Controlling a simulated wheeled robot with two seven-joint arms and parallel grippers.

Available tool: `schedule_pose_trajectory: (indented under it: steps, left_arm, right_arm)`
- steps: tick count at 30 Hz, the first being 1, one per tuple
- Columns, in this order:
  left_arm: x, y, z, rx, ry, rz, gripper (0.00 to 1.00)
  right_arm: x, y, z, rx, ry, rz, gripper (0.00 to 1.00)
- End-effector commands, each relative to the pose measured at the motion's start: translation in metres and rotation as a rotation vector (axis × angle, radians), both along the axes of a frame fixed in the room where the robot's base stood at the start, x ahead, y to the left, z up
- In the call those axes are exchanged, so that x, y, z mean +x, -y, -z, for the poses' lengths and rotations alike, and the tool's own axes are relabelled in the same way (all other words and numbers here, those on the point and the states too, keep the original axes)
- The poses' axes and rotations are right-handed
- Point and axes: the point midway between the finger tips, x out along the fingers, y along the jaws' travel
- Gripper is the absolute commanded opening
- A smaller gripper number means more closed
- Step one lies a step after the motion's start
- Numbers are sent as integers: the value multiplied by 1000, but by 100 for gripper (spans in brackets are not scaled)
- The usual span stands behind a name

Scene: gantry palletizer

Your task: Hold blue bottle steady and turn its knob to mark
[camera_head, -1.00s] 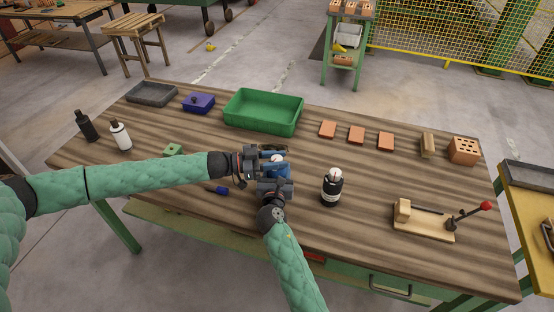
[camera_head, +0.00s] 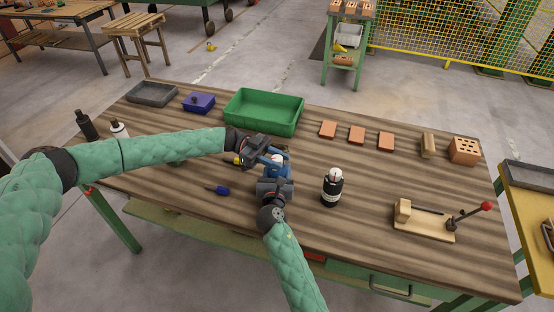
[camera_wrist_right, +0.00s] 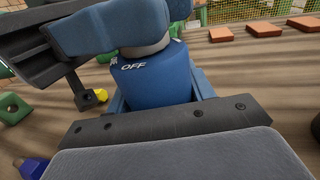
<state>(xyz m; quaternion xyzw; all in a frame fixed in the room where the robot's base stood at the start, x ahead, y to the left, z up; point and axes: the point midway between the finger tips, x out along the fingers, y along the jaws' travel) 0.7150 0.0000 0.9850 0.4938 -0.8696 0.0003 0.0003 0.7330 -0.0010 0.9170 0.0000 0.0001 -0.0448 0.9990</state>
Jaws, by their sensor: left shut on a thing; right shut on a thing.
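The blue bottle (camera_head: 270,173) stands upright on the wooden table, mostly hidden by my grippers. In the right wrist view its blue body (camera_wrist_right: 155,80) shows the word OFF near the top. My right gripper (camera_head: 275,181) is shut on the bottle's body from the near side. My left gripper (camera_head: 274,158) comes in from the left, angled, and is shut at the bottle's top; its blue-grey finger (camera_wrist_right: 118,28) covers the knob in the right wrist view. A small white patch shows at the top in the head view. The knob's pointer and the mark cannot be made out.
A black bottle with a white top (camera_head: 332,188) stands close on the right. A blue-handled screwdriver (camera_head: 219,190) lies to the left. A green tray (camera_head: 263,112) and several orange bricks (camera_head: 356,135) sit behind. A lever fixture (camera_head: 425,222) stands at the right.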

Motion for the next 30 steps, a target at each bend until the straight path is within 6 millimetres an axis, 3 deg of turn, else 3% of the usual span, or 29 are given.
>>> schedule_pose_trajectory:
  steps: [18,19,21,30]
  left_arm:
    - [1,-1,0,2,1,36,8]
    - [2,-1,0,2,1,36,37]
    - [1,-1,0,2,1,36,51]
    - [1,-1,0,1,0,37,53]
  right_arm:
    - [-1,0,1,-1,-2,0,22]
    - [-1,0,1,-1,-2,0,22]
    - [-1,0,1,-1,-2,0,22]
    - [0,0,1,-1,-2,0,22]
